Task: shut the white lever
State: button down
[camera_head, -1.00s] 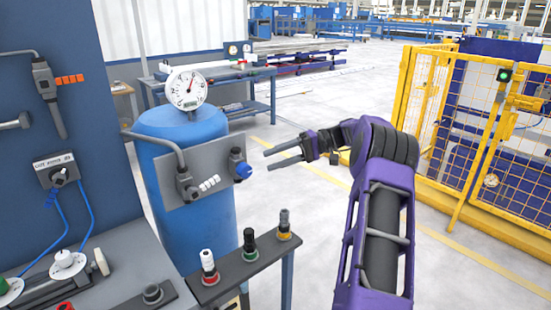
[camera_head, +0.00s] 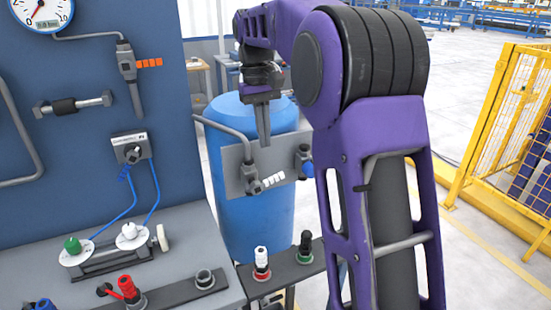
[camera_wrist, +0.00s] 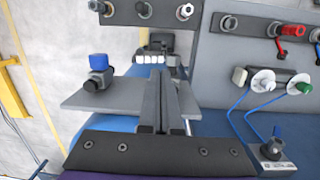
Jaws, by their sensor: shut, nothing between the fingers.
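The white lever (camera_head: 273,180) is a short ribbed handle. It sticks out to the right of a dark valve (camera_head: 250,180) on the grey plate (camera_head: 238,160) in front of the blue tank (camera_head: 258,222). My gripper (camera_head: 263,142) points down, just above the lever in the head view, with its fingers together and empty. In the wrist view the lever (camera_wrist: 152,58) shows just beyond the tips of my shut gripper (camera_wrist: 160,72). I cannot tell whether they touch. The fingers cover part of the plate there.
A valve with a blue knob (camera_head: 306,168) sits on the plate's right side. A grey pipe (camera_head: 222,128) runs in from the left. A blue panel (camera_head: 90,150) rises at left.

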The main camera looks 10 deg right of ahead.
aim_at(278, 175)
notch_tip(278, 175, up, 4)
jog(key=a+t+h, duration=0.1)
jog(key=t+h, duration=0.1)
jog(key=b+x, duration=0.3)
jog(key=x, duration=1)
jog(key=shift+s+f, duration=0.15)
jog(key=shift+f, duration=0.25)
jog(key=shift+d, duration=0.1)
jog(key=shift+d+g+y+p, duration=0.3)
jog(key=shift+g+y+p, duration=0.1)
jog(key=shift+p, duration=0.5)
jog(key=shift+d+f+y, duration=0.15)
jog(key=shift+f+y, duration=0.1)
jog(key=shift+y, duration=0.05)
jog(key=shift+d+f, duration=0.15)
jog(key=shift+f, duration=0.35)
jog(key=shift+r+p, duration=0.1)
jog(key=shift+p, duration=0.3)
notch_tip(278, 175, up, 14)
jog(key=p, duration=0.4)
jog(key=shift+p, duration=0.4)
